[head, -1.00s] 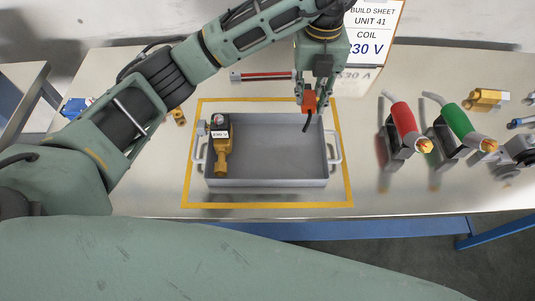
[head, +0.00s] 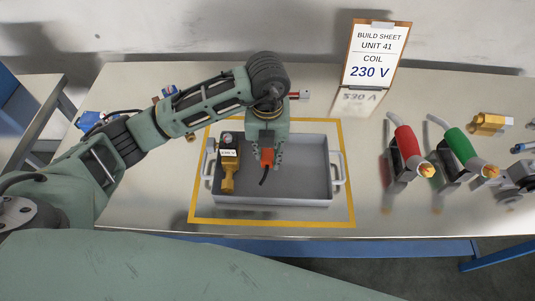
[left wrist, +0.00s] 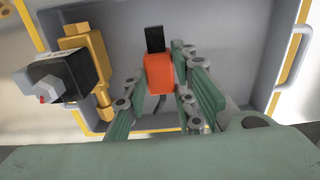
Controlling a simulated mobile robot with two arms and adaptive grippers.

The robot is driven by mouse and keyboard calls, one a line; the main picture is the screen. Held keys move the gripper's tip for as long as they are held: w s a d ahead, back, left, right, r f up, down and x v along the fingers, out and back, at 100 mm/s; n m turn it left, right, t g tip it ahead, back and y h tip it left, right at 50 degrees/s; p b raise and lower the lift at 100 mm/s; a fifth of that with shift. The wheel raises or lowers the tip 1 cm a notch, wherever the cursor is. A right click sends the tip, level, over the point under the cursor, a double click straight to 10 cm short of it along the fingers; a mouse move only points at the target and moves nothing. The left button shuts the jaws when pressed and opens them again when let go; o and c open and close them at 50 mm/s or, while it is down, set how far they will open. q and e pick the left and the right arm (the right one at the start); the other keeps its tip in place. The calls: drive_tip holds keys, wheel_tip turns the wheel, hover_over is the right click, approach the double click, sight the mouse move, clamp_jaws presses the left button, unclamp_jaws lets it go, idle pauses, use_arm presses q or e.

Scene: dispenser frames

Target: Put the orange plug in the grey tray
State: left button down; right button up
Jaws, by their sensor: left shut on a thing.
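The orange plug (head: 267,157), with a short black cable, is between the fingers of my left gripper (head: 265,161). The gripper is shut on it. In the left wrist view the plug (left wrist: 159,76) shows between the green fingers, with the tray floor behind it. The grey tray (head: 280,199) lies inside a yellow outline on the table. The plug is over the tray, right of the brass valve. I cannot tell whether it touches the tray floor. My right gripper is not in view.
A brass valve with a black coil (head: 228,163) lies in the tray's left part. Red (head: 406,142) and green (head: 459,146) handled tools stand to the right. A build sheet reading 230 V (head: 372,54) stands behind. The tray's right part is free.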

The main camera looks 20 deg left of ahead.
sight(267, 154)
use_arm(q)
wheel_tip(267, 154, down, 3)
drive_tip(key=shift+f+p, duration=0.1)
drive_tip(key=shift+p, duration=0.3)
drive_tip(key=shift+f, duration=0.15)
drive_tip(key=c, duration=1.5)
unclamp_jaws()
drive_tip(key=shift+o, duration=0.2)
drive_tip(key=shift+r, duration=0.2)
